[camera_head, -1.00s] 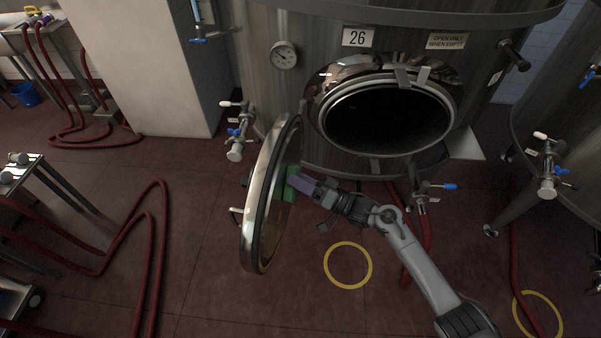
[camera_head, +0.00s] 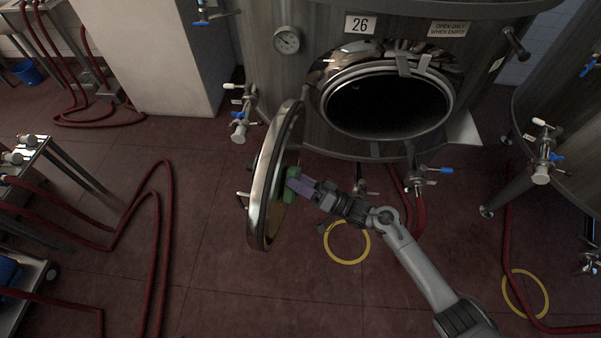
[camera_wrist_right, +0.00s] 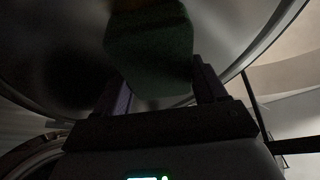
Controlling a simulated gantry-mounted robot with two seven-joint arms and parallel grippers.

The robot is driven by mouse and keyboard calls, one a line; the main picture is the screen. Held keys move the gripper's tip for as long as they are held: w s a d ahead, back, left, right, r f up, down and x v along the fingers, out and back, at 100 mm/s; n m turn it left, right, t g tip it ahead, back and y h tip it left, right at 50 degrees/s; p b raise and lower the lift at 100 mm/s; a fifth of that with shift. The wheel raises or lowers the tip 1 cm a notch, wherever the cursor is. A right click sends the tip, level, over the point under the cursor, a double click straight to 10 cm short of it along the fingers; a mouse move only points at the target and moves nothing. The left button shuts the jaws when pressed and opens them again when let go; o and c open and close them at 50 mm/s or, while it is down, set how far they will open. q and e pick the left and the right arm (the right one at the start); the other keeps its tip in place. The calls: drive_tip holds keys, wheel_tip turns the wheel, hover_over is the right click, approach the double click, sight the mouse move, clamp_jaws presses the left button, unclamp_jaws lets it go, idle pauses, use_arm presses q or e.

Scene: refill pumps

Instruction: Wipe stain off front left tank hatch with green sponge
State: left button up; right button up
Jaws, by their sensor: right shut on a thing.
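The round metal hatch (camera_head: 262,190) of tank 26 hangs open to the left of the tank's dark opening (camera_head: 385,105). My right gripper (camera_head: 300,184) is shut on the green sponge (camera_head: 290,185) at the inner face of the hatch. The sponge appears to touch that face. In the right wrist view the sponge (camera_wrist_right: 148,45) sits between the two fingers, with the grey hatch (camera_wrist_right: 50,45) behind it. A yellowish patch (camera_head: 274,222) shows on the hatch's inner face below the sponge. Whether it is stain or reflection I cannot tell. My left gripper is not in view.
Tank 26 (camera_head: 290,90) stands behind, with valves (camera_head: 240,112) at its left and a blue-handled valve (camera_head: 420,178) below the opening. Red hoses (camera_head: 155,250) lie on the floor at left. A metal cart (camera_head: 30,160) stands far left. Open floor lies in front.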

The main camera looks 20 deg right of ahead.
drive_tip(key=shift+s+a+p, duration=0.45)
drive_tip(key=shift+s+p, duration=0.15)
drive_tip(key=shift+s, duration=0.2)
drive_tip(key=shift+s+a+p, duration=0.45)
drive_tip(key=shift+s+p, duration=0.15)
drive_tip(key=shift+s, duration=0.25)
drive_tip(key=shift+s+a+p, duration=0.45)
drive_tip(key=shift+s+p, duration=0.15)
drive_tip(key=shift+s, duration=0.2)
drive_tip(key=shift+s+d, duration=0.2)
drive_tip(key=shift+d, duration=0.3)
drive_tip(key=d, duration=0.1)
drive_tip(key=s+d+p, duration=0.1)
drive_tip(key=d, duration=0.1)
drive_tip(key=s+d, duration=0.1)
drive_tip(key=shift+d, duration=0.2)
drive_tip(key=shift+s+d, duration=0.1)
drive_tip(key=shift+d, duration=0.05)
